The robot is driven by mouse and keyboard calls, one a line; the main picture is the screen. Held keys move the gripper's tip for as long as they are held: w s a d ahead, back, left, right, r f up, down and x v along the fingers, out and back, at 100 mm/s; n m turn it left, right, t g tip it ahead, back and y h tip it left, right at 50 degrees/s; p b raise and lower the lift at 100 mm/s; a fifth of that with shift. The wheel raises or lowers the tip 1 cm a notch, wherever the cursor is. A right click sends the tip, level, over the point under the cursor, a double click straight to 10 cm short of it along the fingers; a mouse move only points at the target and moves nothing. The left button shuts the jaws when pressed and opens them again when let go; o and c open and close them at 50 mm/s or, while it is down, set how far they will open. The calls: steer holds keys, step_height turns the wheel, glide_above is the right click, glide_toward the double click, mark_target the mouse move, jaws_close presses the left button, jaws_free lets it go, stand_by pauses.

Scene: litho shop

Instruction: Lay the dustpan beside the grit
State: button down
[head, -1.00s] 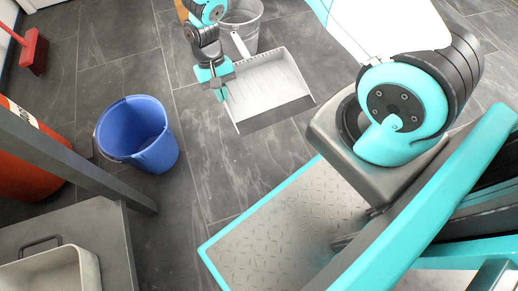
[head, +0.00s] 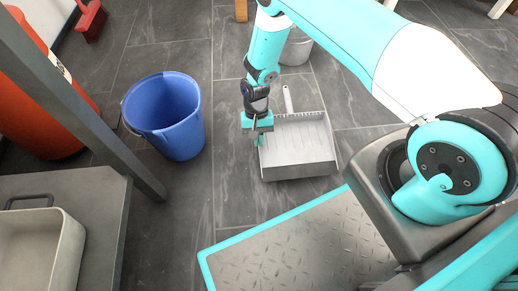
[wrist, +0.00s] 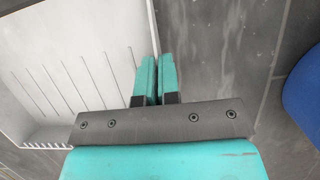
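The light grey dustpan (head: 297,145) lies level in the head view, its open edge toward me and its handle (head: 288,100) pointing away. My gripper (head: 258,143) points down at its left side wall. In the wrist view the two teal fingers (wrist: 157,78) are close together with the wall of the dustpan (wrist: 75,60) running in between them. They look shut on that wall. I cannot tell whether the dustpan touches the floor or hangs just above it. I make out no grit in either view.
A blue bucket (head: 178,128) stands left of the dustpan. A grey bucket (head: 297,50) stands behind it, partly hidden by my arm. A grey bench with a tray (head: 45,245) is at the lower left, a red bin (head: 45,115) behind it.

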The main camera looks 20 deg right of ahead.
steer(key=shift+f+b, duration=1.25)
steer(key=shift+f, duration=0.85)
steer(key=shift+f, duration=0.15)
steer(key=c, duration=1.3)
jaws_free()
steer(key=shift+c, duration=0.2)
